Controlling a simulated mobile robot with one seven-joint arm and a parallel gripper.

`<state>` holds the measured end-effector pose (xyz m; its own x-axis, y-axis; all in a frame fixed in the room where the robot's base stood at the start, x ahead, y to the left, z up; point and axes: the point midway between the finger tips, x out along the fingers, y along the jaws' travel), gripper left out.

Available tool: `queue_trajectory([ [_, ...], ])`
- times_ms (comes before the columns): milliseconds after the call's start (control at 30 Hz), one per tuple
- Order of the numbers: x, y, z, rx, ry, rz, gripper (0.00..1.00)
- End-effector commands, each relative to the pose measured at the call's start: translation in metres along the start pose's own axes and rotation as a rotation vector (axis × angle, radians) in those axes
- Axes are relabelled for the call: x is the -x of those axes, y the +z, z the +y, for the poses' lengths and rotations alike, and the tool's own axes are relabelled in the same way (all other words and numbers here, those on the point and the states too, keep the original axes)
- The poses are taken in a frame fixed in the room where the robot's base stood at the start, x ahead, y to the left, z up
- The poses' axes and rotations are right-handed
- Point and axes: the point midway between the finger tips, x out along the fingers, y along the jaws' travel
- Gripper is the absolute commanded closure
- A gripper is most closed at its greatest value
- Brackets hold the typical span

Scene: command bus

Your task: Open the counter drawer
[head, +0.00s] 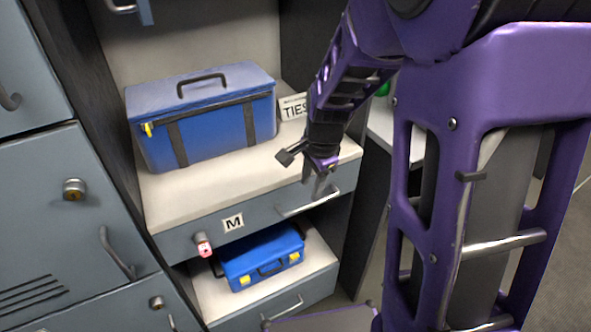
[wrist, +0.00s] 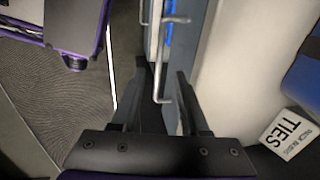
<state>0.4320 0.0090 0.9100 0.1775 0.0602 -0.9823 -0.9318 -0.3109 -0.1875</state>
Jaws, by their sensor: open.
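The counter drawer (head: 262,207) has a grey-blue front with an "M" label (head: 233,222) and looks shut under the white counter top. Its silver bar handle (head: 308,204) is on the right part of the front. My gripper (head: 316,186) is open, pointing down just above the handle's right part. In the wrist view the handle (wrist: 157,62) shows between the two open fingers (wrist: 160,82), one finger on the drawer-front side. I cannot tell whether a finger touches the handle.
A blue case (head: 205,125) and a "TIES" sign (head: 293,107) stand on the counter top. A smaller blue case (head: 262,262) sits in the open shelf below, over a lower handled front (head: 285,306). Grey lockers (head: 60,210) flank the left.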

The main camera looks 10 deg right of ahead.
Motion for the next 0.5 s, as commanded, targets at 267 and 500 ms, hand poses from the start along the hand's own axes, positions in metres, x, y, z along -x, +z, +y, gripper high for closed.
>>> queue_trajectory([
  [267, -0.053, 0.000, 0.001, -0.001, 0.002, -0.001, 0.55],
  [500, -0.067, 0.000, 0.000, 0.000, -0.001, 0.000, 0.55],
])
